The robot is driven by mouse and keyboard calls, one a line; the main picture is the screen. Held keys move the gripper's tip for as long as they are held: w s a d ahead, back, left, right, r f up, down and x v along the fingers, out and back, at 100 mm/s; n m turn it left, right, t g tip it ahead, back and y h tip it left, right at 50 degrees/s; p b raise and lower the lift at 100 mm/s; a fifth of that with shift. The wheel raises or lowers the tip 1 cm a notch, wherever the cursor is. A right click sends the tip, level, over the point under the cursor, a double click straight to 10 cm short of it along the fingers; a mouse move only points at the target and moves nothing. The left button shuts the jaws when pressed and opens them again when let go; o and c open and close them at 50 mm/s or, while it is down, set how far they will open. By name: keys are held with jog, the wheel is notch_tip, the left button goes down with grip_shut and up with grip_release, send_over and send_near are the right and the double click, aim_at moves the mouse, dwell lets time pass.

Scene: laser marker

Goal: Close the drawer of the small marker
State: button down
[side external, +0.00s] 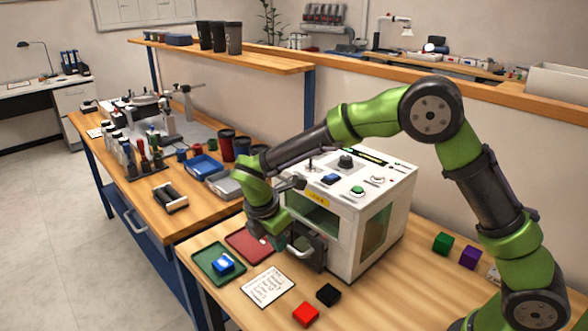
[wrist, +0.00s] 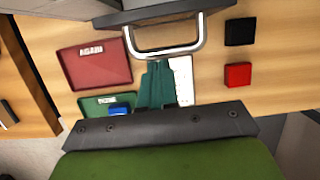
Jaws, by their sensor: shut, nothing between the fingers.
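The small marker (side external: 375,225) is a white box machine with a window, standing on the wooden bench. Its dark drawer front (side external: 312,250) with a pale bar handle (side external: 298,243) is low on the side facing my gripper. In the wrist view the handle (wrist: 165,52) crosses the top middle, in front of the dark drawer front (wrist: 150,12). How far the drawer stands out is hard to tell. My gripper (side external: 275,241) is shut and empty, pointing down beside the handle. Its teal fingertips (wrist: 157,66) show just below the handle; contact cannot be told.
A red tray (side external: 238,242) and a green tray (side external: 205,268) holding a blue block (side external: 222,264) lie left of the drawer. A white written sheet (side external: 268,287), red block (side external: 306,314) and black block (side external: 328,294) lie in front. Green (side external: 443,243) and purple (side external: 470,257) blocks are at right.

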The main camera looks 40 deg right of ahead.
jog(key=shift+d, duration=1.25)
jog(key=shift+a, duration=0.1)
